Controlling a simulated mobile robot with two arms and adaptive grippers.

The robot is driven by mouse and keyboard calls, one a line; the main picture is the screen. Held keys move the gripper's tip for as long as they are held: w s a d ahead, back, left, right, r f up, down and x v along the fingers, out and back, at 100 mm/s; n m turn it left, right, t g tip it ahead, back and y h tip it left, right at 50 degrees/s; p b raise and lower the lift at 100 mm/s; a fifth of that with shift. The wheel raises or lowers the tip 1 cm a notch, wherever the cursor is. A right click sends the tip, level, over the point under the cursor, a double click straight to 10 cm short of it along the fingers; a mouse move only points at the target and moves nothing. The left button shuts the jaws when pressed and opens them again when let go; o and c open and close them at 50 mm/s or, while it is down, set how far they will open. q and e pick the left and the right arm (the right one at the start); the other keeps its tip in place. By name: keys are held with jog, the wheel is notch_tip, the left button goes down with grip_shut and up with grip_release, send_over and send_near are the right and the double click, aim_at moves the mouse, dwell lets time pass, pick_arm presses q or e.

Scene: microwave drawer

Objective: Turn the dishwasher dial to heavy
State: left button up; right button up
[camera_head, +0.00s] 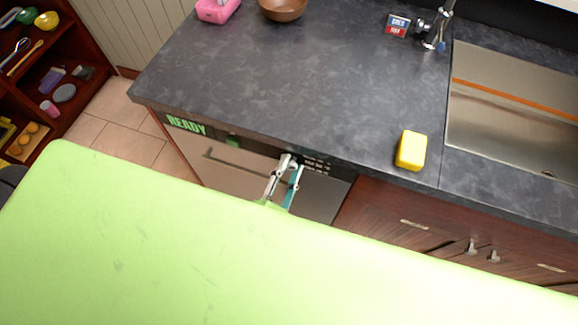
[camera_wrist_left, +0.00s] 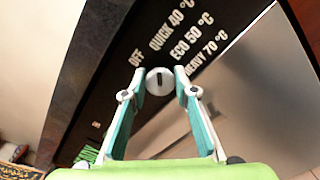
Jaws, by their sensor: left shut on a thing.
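The dishwasher (camera_head: 222,172) is under the counter, with a dark top panel and a steel front. In the left wrist view, its white round dial (camera_wrist_left: 159,87) carries a short dark pointer mark. Labels fan out above and right of it: OFF, QUICK 40 °C, ECO 50 °C and HEAVY 70 °C (camera_wrist_left: 207,60). The mark runs nearly upright in the picture; I cannot tell exactly which label it matches. My left gripper (camera_head: 291,160) is at the panel, its teal-padded fingers shut on either side of the dial. The dial is hidden in the head view. My right gripper is not in view.
A green READY display (camera_head: 187,124) glows on the panel's left. A yellow sponge (camera_head: 411,150) lies near the counter's (camera_head: 290,75) front edge, left of the sink (camera_head: 510,110). A brown bowl (camera_head: 283,8) and a pink container (camera_head: 217,10) stand farther back. The counter edge overhangs the panel.

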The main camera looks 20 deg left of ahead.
pick_arm(q)
jog(key=m, duration=0.4)
jog(key=shift+m+p, duration=0.3)
jog(key=shift+p, duration=0.1)
jog(key=m+p, duration=0.1)
jog(key=m, duration=0.3)
jog(key=shift+f+m, duration=0.1)
jog(key=shift+m, duration=0.2)
jog(key=m+p, duration=0.1)
jog(key=m, duration=0.4)
jog(key=shift+f, duration=0.1)
jog(key=shift+f+m, duration=0.1)
jog(key=shift+m, duration=1.4)
jog(key=o, duration=1.1)
jog(key=shift+c, duration=0.2)
jog(key=shift+s, duration=0.1)
jog(key=s, duration=1.1)
jog(key=shift+s+a, duration=0.2)
jog(key=shift+s, duration=0.2)
